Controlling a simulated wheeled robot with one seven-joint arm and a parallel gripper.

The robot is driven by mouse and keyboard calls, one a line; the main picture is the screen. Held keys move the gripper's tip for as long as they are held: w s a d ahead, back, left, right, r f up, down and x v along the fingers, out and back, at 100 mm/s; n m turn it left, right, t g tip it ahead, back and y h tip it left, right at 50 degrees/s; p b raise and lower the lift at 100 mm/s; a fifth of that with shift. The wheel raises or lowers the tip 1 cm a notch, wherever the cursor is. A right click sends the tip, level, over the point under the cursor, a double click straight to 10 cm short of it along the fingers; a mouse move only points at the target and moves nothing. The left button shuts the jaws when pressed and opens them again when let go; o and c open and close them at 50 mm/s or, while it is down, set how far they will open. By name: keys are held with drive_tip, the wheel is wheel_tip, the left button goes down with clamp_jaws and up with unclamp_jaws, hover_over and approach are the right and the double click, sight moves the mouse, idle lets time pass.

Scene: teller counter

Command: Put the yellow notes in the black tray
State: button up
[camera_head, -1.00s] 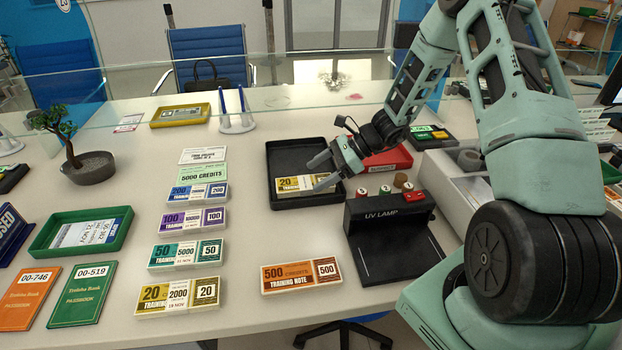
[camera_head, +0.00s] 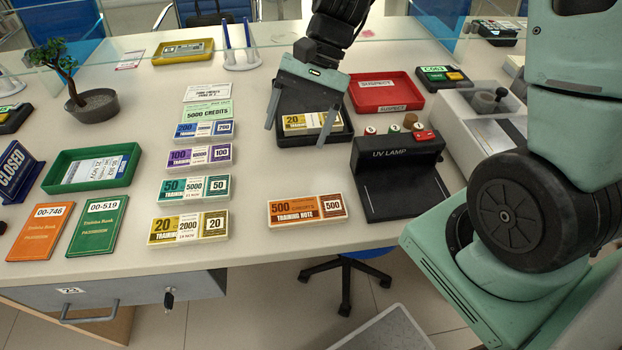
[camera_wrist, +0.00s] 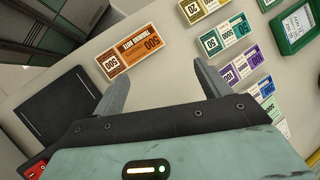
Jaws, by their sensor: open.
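One yellow 20 note bundle (camera_head: 311,121) lies in the black tray (camera_head: 345,133), at the back middle of the counter. Another yellow 20 bundle (camera_head: 188,227) lies at the front end of the column of note stacks; its end shows at the top of the wrist view (camera_wrist: 190,12). My gripper (camera_head: 296,133) is open and empty, raised above the tray area, and hides part of the tray. In the wrist view its two fingers (camera_wrist: 162,85) are spread with nothing between them.
An orange 500 bundle (camera_head: 307,210) lies in front of the black tray, left of the UV lamp (camera_head: 397,178). Teal (camera_head: 194,188), purple (camera_head: 199,157) and blue stacks stand behind the front yellow bundle. A red tray (camera_head: 386,92) is right of the black tray. Glass runs along the back.

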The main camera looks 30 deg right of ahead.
drive_tip(key=s+a+r+n+t+h, duration=0.1)
drive_tip(key=s+a+n+h, duration=0.1)
drive_tip(key=s+n, duration=0.5)
drive_tip(key=s+a+r+n+t+h, duration=0.1)
drive_tip(key=s+a+r+n+h, duration=0.1)
drive_tip(key=s+a+n, duration=0.3)
drive_tip(key=s+n+h, duration=0.1)
drive_tip(key=s+n, duration=0.2)
drive_tip(key=s, duration=0.1)
drive_tip(key=shift+a+r+n+h, duration=0.2)
drive_tip(key=shift+r+n+h, duration=0.1)
drive_tip(key=shift+s, duration=0.1)
wheel_tip(320, 180, up, 4)
drive_tip(key=p, duration=0.3)
drive_tip(key=shift+f+p, duration=0.15)
drive_tip(key=shift+p, duration=0.2)
